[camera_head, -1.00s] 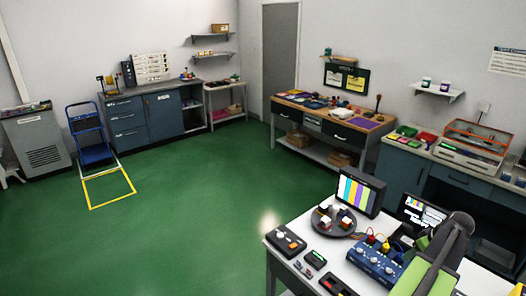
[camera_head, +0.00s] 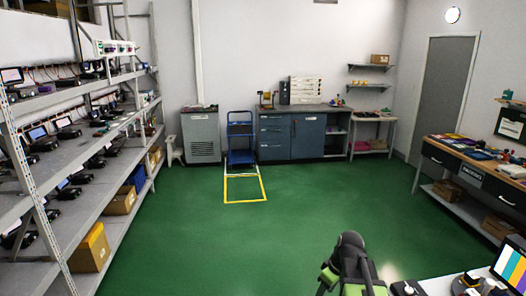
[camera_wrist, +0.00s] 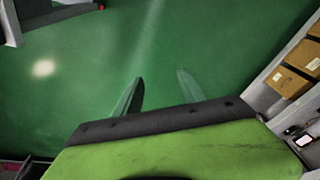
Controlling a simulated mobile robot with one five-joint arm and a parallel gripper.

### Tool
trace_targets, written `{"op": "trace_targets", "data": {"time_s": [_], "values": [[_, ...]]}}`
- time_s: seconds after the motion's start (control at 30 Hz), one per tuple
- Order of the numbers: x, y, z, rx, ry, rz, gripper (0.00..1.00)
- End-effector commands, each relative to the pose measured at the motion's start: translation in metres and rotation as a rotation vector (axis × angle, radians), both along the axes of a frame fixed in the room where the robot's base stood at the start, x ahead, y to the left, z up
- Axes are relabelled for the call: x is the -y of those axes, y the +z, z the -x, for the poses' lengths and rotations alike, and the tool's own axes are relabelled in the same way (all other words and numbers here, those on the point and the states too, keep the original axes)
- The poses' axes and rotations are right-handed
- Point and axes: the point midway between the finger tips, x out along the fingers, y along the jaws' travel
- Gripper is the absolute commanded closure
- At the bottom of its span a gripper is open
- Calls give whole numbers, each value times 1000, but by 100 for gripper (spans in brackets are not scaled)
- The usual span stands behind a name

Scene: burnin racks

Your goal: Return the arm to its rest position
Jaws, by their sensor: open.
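My arm (camera_head: 352,262), dark grey and green, shows at the bottom of the head view, right of centre. It stands over the green floor, left of the white workbench's edge. In the wrist view my gripper (camera_wrist: 160,77) has its two pale fingers spread apart with nothing between them. Green floor lies beyond the fingers. I cannot make out the fingertips in the head view.
A tall rack (camera_head: 140,137) with devices and boxes fills the left. A blue cart (camera_head: 241,143) stands by a yellow floor frame (camera_head: 229,202). A white workbench (camera_head: 436,287) is at lower right. The middle floor is clear.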

Motion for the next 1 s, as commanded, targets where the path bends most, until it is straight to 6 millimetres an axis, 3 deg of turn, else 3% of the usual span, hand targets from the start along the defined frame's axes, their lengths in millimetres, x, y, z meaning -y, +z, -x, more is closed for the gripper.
{"op": "trace_targets", "data": {"time_s": [0.03,0.1,0.23,0.4,0.53,1.0], "values": [[-31,-6,6,-17,12,9,52],[-66,-10,15,-44,0,25,52],[-115,-16,42,-102,-107,71,52],[-98,-15,64,-156,-414,117,52],[-93,-15,66,-177,-567,124,52],[-93,-15,66,-182,-620,118,52]]}}
